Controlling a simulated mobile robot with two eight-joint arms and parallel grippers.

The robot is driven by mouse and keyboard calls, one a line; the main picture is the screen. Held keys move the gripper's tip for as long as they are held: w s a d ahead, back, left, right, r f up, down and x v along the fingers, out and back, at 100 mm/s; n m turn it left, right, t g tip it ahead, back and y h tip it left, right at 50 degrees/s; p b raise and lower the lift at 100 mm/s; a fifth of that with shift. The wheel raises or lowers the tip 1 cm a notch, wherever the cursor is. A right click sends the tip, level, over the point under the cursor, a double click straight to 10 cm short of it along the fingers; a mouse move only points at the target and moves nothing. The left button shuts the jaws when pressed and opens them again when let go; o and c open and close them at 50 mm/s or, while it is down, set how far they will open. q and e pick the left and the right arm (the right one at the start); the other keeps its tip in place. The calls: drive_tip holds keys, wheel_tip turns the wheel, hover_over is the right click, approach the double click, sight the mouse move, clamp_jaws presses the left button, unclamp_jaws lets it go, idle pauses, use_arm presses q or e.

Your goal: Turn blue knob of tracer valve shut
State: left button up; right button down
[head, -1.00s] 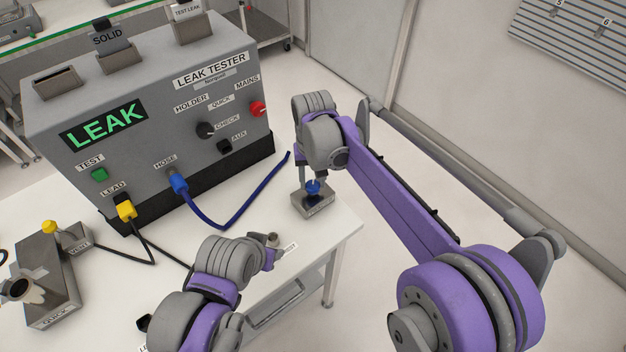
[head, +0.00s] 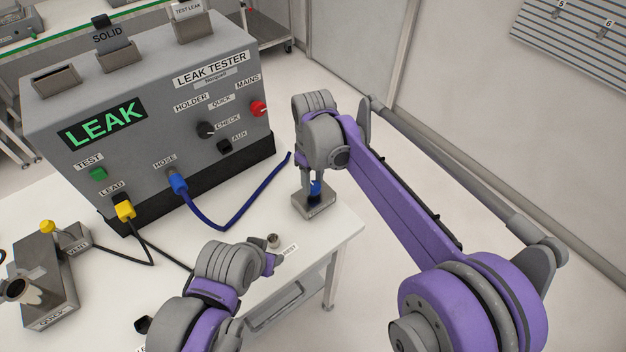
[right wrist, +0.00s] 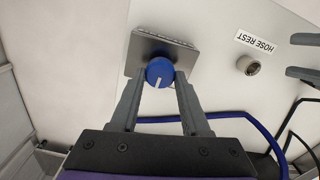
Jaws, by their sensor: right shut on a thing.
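The blue knob (head: 315,188) sits on top of the grey tracer valve block (head: 318,208) at the right back edge of the white table. My right gripper (head: 316,184) points down over the block, its fingers shut on the knob. In the right wrist view the blue knob (right wrist: 160,72), with a white pointer line, lies between the two fingertips (right wrist: 160,80), and the grey block (right wrist: 162,50) shows behind it.
The leak tester (head: 150,110) reads LEAK and stands left of the valve. A blue hose (head: 240,215) curves over the table (head: 345,225) between them. The hose rest stub (right wrist: 248,65) stands beside the block. A quick-fitting block (head: 50,285) is at far left.

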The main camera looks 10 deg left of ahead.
sight(313, 185)
idle(0.4)
drive_tip(key=shift+c, duration=1.9)
unclamp_jaws()
wheel_tip(313, 185, up, 11)
drive_tip(key=shift+p, duration=0.3)
drive_tip(key=shift+f, duration=0.1)
